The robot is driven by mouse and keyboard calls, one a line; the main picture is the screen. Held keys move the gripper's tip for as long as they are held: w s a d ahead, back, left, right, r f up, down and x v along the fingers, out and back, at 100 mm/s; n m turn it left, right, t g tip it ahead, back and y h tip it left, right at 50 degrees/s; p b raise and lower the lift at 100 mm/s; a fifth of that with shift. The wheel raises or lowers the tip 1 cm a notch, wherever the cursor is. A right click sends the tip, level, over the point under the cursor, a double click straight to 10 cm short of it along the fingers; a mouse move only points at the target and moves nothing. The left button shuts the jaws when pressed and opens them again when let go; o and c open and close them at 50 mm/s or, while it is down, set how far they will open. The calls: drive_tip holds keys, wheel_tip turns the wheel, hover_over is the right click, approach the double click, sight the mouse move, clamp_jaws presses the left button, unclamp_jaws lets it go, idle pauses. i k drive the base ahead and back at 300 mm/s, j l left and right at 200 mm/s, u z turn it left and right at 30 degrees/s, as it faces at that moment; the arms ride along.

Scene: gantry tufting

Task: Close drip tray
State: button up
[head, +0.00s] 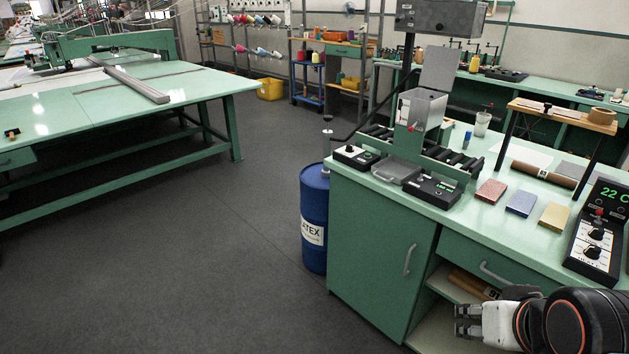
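The likely drip tray (397,173) is a shallow grey tray low at the front of the roller machine (420,110). It sits between two black control boxes and appears to stick out toward the bench's front edge. How far it is pulled out is hard to tell. My gripper (466,320) is at the lower right, in front of the bench's open shelf, well below and to the right of the tray.
The left control box (356,157) and right control box (433,190) flank the tray closely. Red, blue and yellow blocks lie on the green bench (470,222) to the right. A blue latex drum (314,220) stands at the bench's left end. The floor on the left is clear.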

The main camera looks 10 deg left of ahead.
sight(392, 168)
drive_tip(key=u, duration=0.25)
drive_tip(key=i+l+u, duration=0.15)
drive_tip(key=i+l, duration=0.15)
drive_tip(key=i, duration=0.2)
drive_tip(key=i+l+u, duration=0.2)
drive_tip(key=i+l, duration=0.15)
drive_tip(key=i, duration=0.1)
